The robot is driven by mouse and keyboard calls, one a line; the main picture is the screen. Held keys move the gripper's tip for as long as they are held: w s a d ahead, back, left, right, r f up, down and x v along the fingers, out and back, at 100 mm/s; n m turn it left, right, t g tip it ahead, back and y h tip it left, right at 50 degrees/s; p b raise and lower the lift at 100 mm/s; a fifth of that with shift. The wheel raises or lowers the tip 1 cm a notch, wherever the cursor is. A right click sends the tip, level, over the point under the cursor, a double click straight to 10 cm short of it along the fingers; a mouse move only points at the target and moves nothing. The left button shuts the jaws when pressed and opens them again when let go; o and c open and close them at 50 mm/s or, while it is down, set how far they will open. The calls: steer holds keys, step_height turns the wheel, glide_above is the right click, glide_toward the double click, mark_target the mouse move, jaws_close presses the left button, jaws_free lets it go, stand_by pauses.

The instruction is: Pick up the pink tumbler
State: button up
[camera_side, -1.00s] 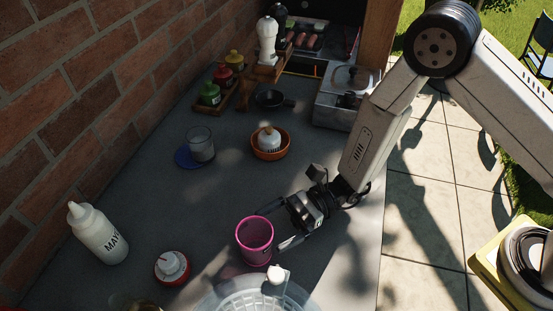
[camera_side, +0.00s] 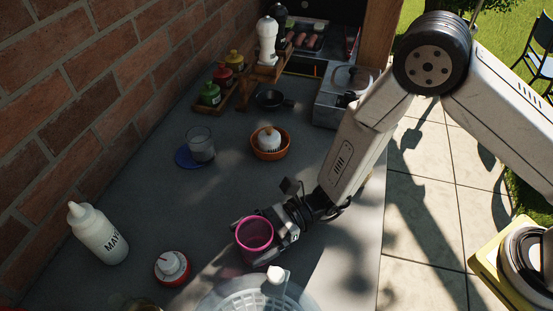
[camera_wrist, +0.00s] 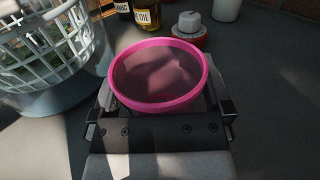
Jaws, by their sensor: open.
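The pink tumbler (camera_side: 254,236) stands upright on the dark counter, its open rim facing up. It also shows large in the wrist view (camera_wrist: 158,76), where it looks empty. My gripper (camera_side: 268,232) is low over the counter at the tumbler's right side. In the wrist view my gripper (camera_wrist: 160,108) is open, with one finger on each side of the tumbler. The tumbler hides the fingertips, so I cannot tell whether they touch it.
A white basket in a clear bowl (camera_side: 245,300) stands close in front of the tumbler. A terracotta bowl (camera_side: 270,152) and a glass (camera_side: 200,145) stand behind. The counter between is clear.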

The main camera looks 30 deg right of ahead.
steer(key=c, duration=0.9)
steer(key=shift+r, duration=0.15)
steer(key=shift+r, duration=4.85)
